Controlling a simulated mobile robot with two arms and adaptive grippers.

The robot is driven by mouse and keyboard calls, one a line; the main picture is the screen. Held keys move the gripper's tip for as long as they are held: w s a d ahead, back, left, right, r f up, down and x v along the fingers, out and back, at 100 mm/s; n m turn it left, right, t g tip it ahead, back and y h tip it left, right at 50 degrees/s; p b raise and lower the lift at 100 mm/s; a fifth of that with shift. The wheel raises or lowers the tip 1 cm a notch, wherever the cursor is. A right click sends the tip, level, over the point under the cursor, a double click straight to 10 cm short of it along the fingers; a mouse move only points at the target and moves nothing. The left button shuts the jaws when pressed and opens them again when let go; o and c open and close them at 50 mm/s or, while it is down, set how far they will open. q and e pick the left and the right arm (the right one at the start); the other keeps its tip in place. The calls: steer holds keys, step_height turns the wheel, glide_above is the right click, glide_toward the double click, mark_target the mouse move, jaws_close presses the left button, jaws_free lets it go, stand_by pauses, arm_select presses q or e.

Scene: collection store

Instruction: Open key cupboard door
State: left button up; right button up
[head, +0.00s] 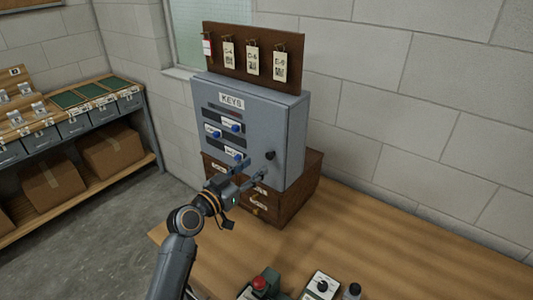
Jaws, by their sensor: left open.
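The grey key cupboard (248,126) stands on a brown wooden drawer cabinet, with a "KEYS" label near its top. Its door looks shut. A dark round knob (270,155) sits on the right side of the door front. Blue-headed keys with white tags show in dark slots on the front. My left gripper (252,170) is open in front of the lower part of the door. Its fingers point toward the door, below and left of the knob. I cannot tell whether a fingertip touches the door. My right gripper is not in view.
A brown board (253,57) with hanging tags stands above the cupboard. The drawer cabinet (296,195) rests on the wooden table (360,235). A red-topped green device (259,285) and a white meter (320,287) stand at the front edge. The table's right side is clear.

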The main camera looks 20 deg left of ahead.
mark_target(268, 156)
arm_select(q)
steer(key=p+x, duration=0.1)
steer(key=x, duration=0.5)
steer(key=shift+w+d, duration=0.1)
steer(key=shift+w, duration=0.25)
steer(key=shift+c, duration=0.5)
jaws_close()
